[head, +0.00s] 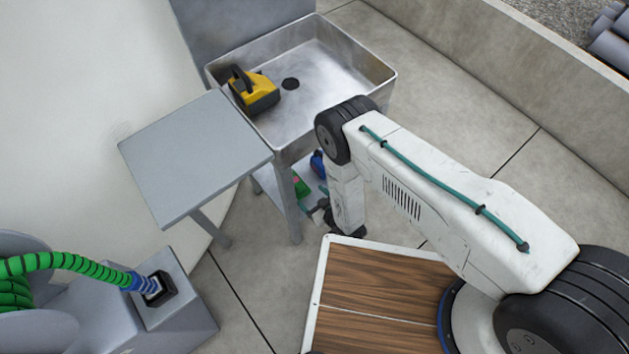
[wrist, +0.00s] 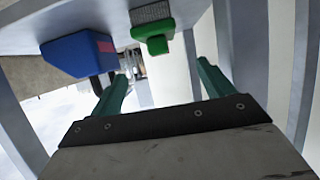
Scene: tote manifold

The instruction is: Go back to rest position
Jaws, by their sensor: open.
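My gripper (head: 320,207) is low beside the sink stand's legs, partly hidden by my own arm in the head view. In the wrist view its two green fingers (wrist: 162,72) are spread apart, with nothing held between them. A green object with a grey part (wrist: 152,32) and a blue block with a reddish patch (wrist: 78,54) lie ahead of the fingers, apart from them. In the head view the green object (head: 301,185) and the blue object (head: 317,163) show low under the sink, partly hidden.
A metal sink (head: 340,75) holds a yellow and black device (head: 256,91) by its drain. A grey side table (head: 195,155) stands to its left. A box with a green hose (head: 170,300) is at lower left. A low wall (head: 500,70) runs behind open floor.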

